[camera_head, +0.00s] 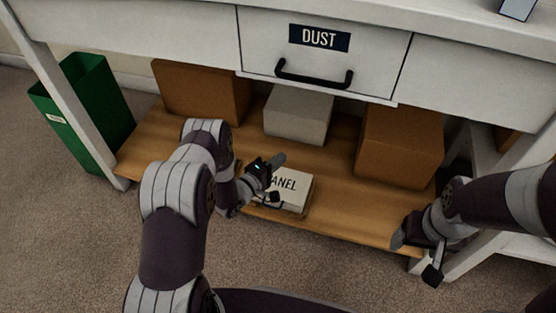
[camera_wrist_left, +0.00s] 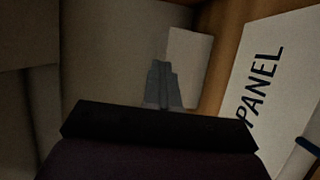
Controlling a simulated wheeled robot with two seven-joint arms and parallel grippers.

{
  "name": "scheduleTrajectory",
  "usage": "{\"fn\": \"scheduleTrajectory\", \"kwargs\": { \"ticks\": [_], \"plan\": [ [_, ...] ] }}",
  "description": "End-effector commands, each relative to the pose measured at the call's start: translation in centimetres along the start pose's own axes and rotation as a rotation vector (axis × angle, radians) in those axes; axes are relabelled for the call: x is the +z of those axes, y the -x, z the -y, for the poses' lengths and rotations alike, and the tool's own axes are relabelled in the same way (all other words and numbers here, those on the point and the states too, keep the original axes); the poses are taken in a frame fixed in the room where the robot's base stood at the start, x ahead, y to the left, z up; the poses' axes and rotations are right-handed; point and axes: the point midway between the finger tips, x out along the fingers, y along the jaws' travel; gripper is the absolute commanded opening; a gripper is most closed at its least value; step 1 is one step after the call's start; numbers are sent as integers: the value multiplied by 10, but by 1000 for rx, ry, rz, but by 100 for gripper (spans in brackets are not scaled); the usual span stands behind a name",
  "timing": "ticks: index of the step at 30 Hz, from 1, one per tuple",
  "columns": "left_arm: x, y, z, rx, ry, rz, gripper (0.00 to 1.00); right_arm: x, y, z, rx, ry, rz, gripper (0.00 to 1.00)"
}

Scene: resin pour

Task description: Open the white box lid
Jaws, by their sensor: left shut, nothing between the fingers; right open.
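A white box (camera_head: 292,188) with "PANEL" in black on its top sits on the wooden lower shelf, partly hidden by my left gripper. Its labelled top also shows in the left wrist view (camera_wrist_left: 275,75), tilted, at the right side. It looks closed. My left gripper (camera_head: 278,160) is shut and empty, over the back left part of the box in the head view. In the left wrist view its fingers (camera_wrist_left: 160,82) are together, left of the label; contact cannot be told. My right gripper (camera_head: 399,240) is open at the shelf's front right edge, away from the box.
On the shelf (camera_head: 345,205) stand a brown box (camera_head: 200,90) at left, a pale grey box (camera_head: 297,115) behind and a brown box (camera_head: 400,145) at right. A "DUST" drawer (camera_head: 270,45) with a black handle hangs above. A green bin (camera_head: 85,110) stands left.

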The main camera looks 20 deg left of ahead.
Motion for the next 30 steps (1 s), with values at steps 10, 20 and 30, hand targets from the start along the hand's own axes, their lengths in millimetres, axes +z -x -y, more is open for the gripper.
{"fn": "scheduleTrajectory", "kwargs": {
  "ticks": [10, 20, 30],
  "plan": [
    [0, 0, 0, 0, 0, 0, 0, 0, 0, 0, 0, 0, 0, 74],
    [0, 0, 0, 0, 0, 0, 0, 0, 0, 0, 0, 0, 0, 74],
    [0, 0, 0, 0, 0, 0, 19, 0, 0, 0, 0, 0, 0, 74]
  ]
}}
